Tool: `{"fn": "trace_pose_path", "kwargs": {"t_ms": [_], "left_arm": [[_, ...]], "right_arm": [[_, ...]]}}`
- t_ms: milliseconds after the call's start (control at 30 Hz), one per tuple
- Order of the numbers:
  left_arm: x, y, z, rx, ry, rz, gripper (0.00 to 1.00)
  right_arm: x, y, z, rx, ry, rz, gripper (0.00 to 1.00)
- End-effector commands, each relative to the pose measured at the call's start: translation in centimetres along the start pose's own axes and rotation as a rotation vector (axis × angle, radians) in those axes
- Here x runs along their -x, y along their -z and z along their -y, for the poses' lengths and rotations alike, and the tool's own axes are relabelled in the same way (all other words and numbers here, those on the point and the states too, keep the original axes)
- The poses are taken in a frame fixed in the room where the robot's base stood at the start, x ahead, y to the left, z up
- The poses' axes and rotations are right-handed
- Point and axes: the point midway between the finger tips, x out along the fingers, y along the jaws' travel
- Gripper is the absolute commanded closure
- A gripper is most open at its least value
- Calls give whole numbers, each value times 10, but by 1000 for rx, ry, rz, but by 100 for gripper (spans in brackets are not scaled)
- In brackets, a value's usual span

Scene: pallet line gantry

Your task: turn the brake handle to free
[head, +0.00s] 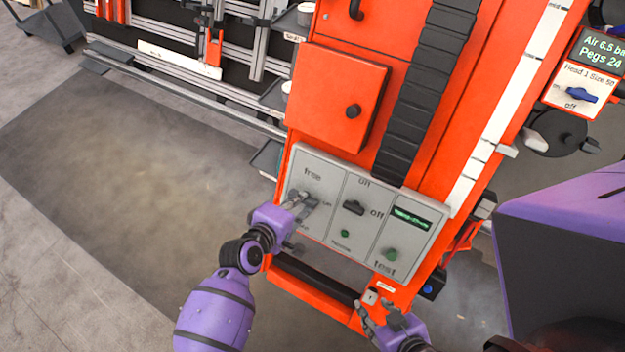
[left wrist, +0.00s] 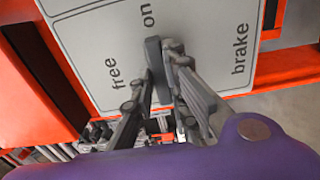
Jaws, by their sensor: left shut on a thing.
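The brake handle (left wrist: 154,62) is a grey bar on the light grey panel (head: 343,240) of the orange gantry. In the left wrist view its upper end points at the "on" label, with "free" to its left and "brake" to its right. My left gripper (left wrist: 160,75) is shut on the handle, one finger on each side. In the head view my left gripper (head: 298,205) covers most of the handle.
An orange box door (head: 338,100) with a black knob sits above. A black bar (head: 315,278) runs below the panel. Open floor lies to the left.

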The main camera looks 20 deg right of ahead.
Motion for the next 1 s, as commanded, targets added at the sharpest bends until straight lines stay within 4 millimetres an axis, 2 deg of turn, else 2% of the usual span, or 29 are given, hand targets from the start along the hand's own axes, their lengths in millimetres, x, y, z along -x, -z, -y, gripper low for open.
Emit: {"fn": "trace_pose_path", "kwargs": {"t_ms": [367,1000], "left_arm": [[0,0,0,-114,0,-1,100],[0,0,0,-692,0,1,100]], "right_arm": [[-2,0,0,1,1,0,60],[-2,1,0,1,1,-3,60]]}}
